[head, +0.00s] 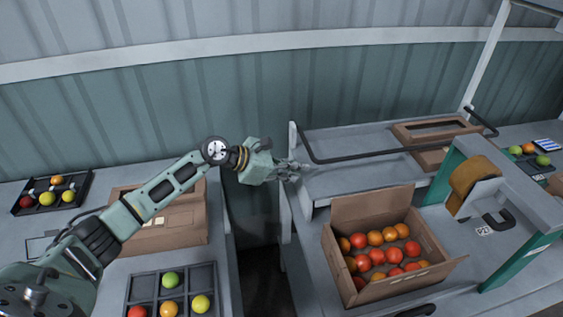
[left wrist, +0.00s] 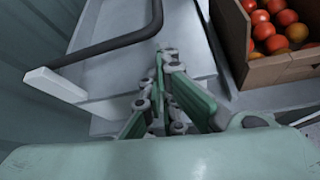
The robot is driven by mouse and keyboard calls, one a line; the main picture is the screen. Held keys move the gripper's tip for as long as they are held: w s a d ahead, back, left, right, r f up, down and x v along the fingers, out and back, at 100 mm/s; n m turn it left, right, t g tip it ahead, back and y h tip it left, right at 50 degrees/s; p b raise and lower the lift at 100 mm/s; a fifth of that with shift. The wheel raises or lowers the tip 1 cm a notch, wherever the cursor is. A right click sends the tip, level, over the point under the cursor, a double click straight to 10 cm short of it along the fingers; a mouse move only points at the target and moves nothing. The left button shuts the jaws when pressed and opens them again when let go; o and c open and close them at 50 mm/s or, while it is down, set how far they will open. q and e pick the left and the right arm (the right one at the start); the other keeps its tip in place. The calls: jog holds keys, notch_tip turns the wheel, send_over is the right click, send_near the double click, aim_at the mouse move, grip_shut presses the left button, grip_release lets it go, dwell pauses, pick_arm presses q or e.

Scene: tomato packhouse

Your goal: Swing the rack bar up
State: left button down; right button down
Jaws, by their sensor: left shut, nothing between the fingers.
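The rack bar (head: 385,154) is a dark, bent rod over the pale rack shelf (head: 350,181). It runs from the white post at the shelf's left end, along the shelf and back at the right. It lies low, close above the shelf. In the left wrist view the bar (left wrist: 110,45) starts at a white bracket and bends at a corner just ahead of my fingertips. My left gripper (head: 292,168) is shut and empty at the shelf's left end, near that corner. Its fingertips (left wrist: 168,56) look apart from the bar, but contact is hard to judge.
An open carton (head: 352,213) of red and orange tomatoes stands in front of the shelf. Flat brown cartons (head: 437,129) lie at the shelf's right. A teal-legged frame (head: 514,262) stands further right. A dark gap separates the left bench, with its tomato tray (head: 185,285).

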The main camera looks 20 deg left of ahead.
pick_arm(q)
jog(key=shift+x, duration=0.85)
pick_arm(e)
jog(key=shift+w+r, duration=0.3)
jog(key=shift+a, duration=0.1)
